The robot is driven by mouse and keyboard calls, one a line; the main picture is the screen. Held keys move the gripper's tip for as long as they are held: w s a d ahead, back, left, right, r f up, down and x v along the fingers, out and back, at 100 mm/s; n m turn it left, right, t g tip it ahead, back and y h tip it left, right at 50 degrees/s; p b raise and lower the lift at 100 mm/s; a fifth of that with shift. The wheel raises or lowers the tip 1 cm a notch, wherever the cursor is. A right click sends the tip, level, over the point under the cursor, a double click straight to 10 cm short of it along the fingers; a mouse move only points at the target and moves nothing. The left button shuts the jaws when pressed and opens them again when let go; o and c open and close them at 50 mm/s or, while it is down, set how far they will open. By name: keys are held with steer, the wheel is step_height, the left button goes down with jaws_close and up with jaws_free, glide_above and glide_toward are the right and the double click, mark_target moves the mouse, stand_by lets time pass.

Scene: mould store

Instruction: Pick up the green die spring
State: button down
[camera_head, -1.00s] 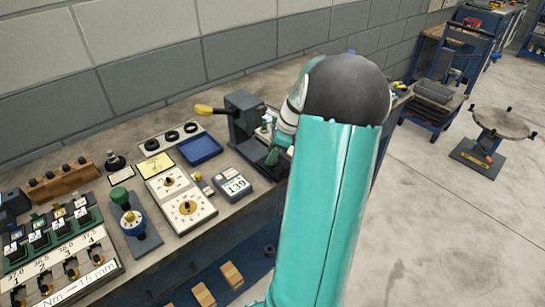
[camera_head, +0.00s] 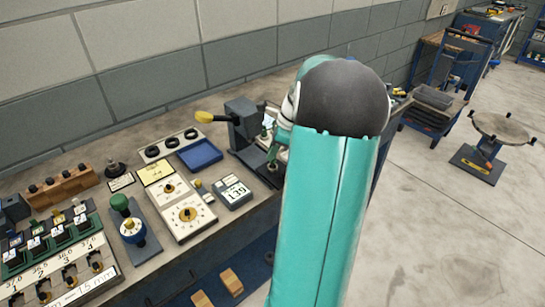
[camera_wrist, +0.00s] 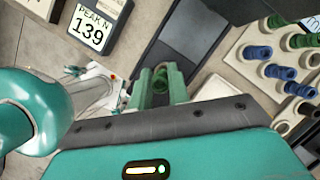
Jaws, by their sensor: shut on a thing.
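My gripper (camera_wrist: 160,88) shows at the centre of the wrist view, its two green fingers close around a green die spring (camera_wrist: 160,77). The spring is seen nearly end-on, with its round end between the fingertips. In the head view my gripper (camera_head: 272,160) is by the grey lever press, partly hidden behind my arm. The spring is too small there to make out clearly. A dark grey plate or base lies beyond the fingers in the wrist view.
A pale rack (camera_wrist: 240,62) at the right of the wrist view holds several blue and green springs. The grey press (camera_head: 241,117) stands on the bench beside a blue tray (camera_head: 200,154) and a display reading 139 (camera_head: 234,192). Gauges and a labelled rack fill the bench's left.

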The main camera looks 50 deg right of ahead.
steer(key=s+a+r, duration=0.3)
steer(key=s+r, duration=0.9)
steer(key=s, duration=0.1)
steer(key=shift+s+r, duration=0.2)
steer(key=shift+s, duration=0.05)
